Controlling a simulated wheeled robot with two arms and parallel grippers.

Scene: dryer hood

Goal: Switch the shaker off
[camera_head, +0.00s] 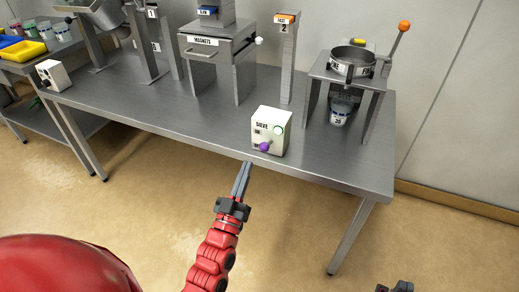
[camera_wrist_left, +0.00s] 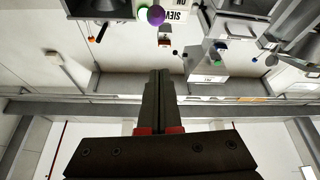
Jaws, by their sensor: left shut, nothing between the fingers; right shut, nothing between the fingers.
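A cream control box labelled SIEVE (camera_head: 283,142) stands at the front edge of the steel bench. Its face carries a purple knob (camera_head: 264,147) low down and a pale green round button or lamp (camera_head: 278,130) above. In the left wrist view the purple knob (camera_wrist_left: 156,15) shows at the top, beside the upside-down SIEVE label. My left gripper (camera_head: 248,164) is shut and empty, just in front of the bench edge, below and left of the knob, apart from it. My right gripper (camera_head: 394,288) is partly visible at the bottom edge, shut and away from the bench.
The steel bench (camera_head: 190,120) holds a MAGNETS drawer unit (camera_head: 213,50), a post marked 2 (camera_head: 288,60), and a sieve stand (camera_head: 345,75) with an orange-tipped lever and a container below. Another small box (camera_head: 54,75) stands far left. The floor before the bench is clear.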

